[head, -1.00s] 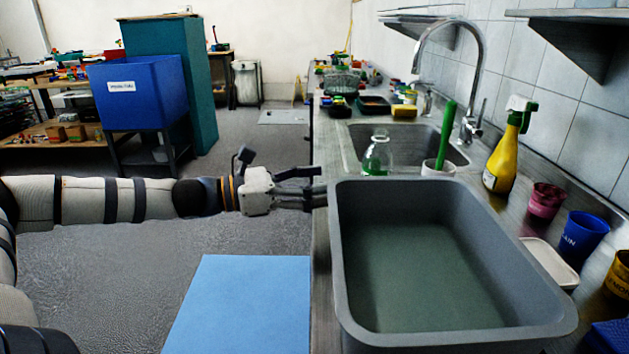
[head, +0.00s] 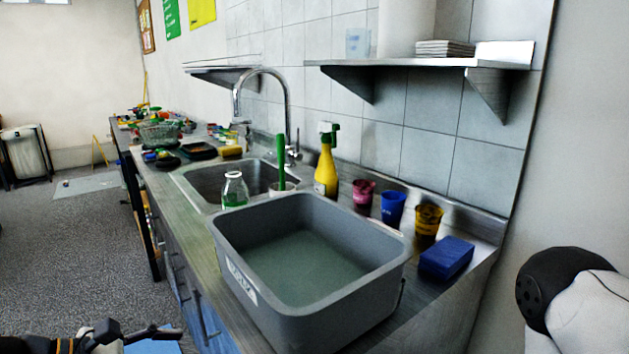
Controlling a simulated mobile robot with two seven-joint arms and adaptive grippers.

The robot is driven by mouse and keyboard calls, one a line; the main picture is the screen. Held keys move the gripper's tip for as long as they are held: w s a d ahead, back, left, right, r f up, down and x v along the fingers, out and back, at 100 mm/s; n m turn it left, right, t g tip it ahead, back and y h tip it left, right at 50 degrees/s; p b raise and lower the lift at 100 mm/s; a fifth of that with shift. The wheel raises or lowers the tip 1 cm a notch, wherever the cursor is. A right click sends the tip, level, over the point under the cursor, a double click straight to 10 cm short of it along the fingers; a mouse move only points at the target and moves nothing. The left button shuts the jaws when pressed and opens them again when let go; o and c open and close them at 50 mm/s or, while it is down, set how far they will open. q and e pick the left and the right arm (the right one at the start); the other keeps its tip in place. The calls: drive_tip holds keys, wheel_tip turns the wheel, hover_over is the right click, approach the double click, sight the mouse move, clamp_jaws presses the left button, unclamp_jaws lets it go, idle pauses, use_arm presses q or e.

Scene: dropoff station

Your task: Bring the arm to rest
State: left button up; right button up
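My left gripper (head: 160,333) is at the bottom left edge of the head view, low beside the front of the counter. It is partly cut off by the frame, and I see nothing held in it. Whether its fingers are apart is not clear. A white and black part of my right arm (head: 575,300) shows at the lower right. The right gripper is out of view.
A grey tub (head: 240,262) with greenish liquid stands on the counter before the sink (head: 190,180). A yellow spray bottle (head: 326,172), several cups, and a blue sponge (head: 446,258) line the wall side. A shelf (head: 420,63) juts out above.

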use_arm(q)
drive_tip(key=s+d+f+m+g+y, duration=0.25)
drive_tip(key=s+f+m+g, duration=0.2)
drive_tip(key=s+f, duration=0.45)
drive_tip(key=s+d+f+m+g+y, duration=0.25)
drive_tip(key=s+f+m, duration=0.4)
drive_tip(key=s, duration=0.35)
drive_tip(key=s+a+f+m+y, duration=0.1)
drive_tip(key=s+a+m+y, duration=0.1)
drive_tip(key=s+m, duration=0.3)
drive_tip(key=s+a+f+m+g+y, duration=0.1)
drive_tip(key=s+a+f+m+y, duration=0.1)
drive_tip(key=s+m, duration=0.4)
drive_tip(key=shift+s+g, duration=0.3)
drive_tip(key=shift+s, duration=0.75)
